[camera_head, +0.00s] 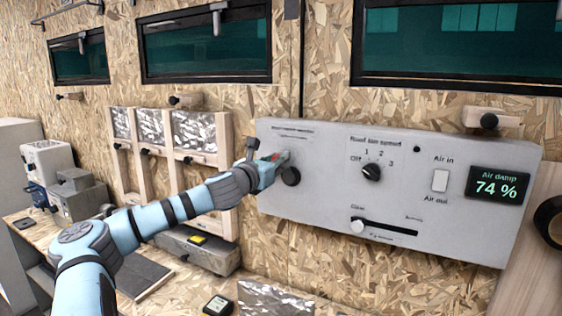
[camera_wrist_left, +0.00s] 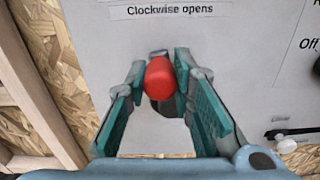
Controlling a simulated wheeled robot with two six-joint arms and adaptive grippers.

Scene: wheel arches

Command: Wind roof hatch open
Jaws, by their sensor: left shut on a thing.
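The grey control panel (camera_head: 330,205) is fixed to the chipboard wall. My left gripper (camera_head: 274,163) reaches its upper left part and is shut on a red knob, with one finger on each side. The red knob (camera_wrist_left: 159,78) shows plainly between the fingers (camera_wrist_left: 164,95) in the left wrist view; only a sliver shows in the head view. A label (camera_wrist_left: 158,10) above it reads "Clockwise opens". The roof hatch is not in view. My right gripper is not in view.
The panel also has a fan dial (camera_head: 371,172), a white switch (camera_head: 440,181), a slider (camera_head: 385,227) and a display (camera_head: 497,185) reading 74 %. A wooden frame (camera_head: 180,160) stands left of it. Dark windows (camera_head: 205,45) line the wall above. Grey boxes (camera_head: 75,190) stand at left.

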